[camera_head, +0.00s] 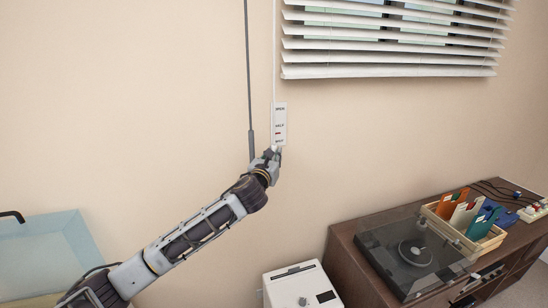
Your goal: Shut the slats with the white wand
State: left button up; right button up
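The white slatted blind (390,45) hangs at the top, with gaps between its slats showing the window behind. The thin white wand (274,50) hangs at the blind's left and runs down to a small white card (280,115) on the wall. My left gripper (276,152) is at the card's lower edge, around where the wand's lower end would be. Its fingers are too small to show whether they hold the wand. My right gripper is out of view.
A dark grey rod (250,90) hangs left of the wand, its lower end close to my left gripper. A brown cabinet (350,250) at lower right carries a turntable (415,255) and a wooden crate (440,227). A white appliance (300,285) stands below. The wall around is clear.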

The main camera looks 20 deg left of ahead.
pick_arm(q)
grip_shut()
notch_tip(320, 180, down, 7)
jog(key=shift+r+b, duration=0.2)
jog(key=shift+b, duration=0.3)
jog(key=o, duration=0.8)
grip_release()
jog(key=shift+r, duration=0.1)
jog(key=shift+s, duration=6.05)
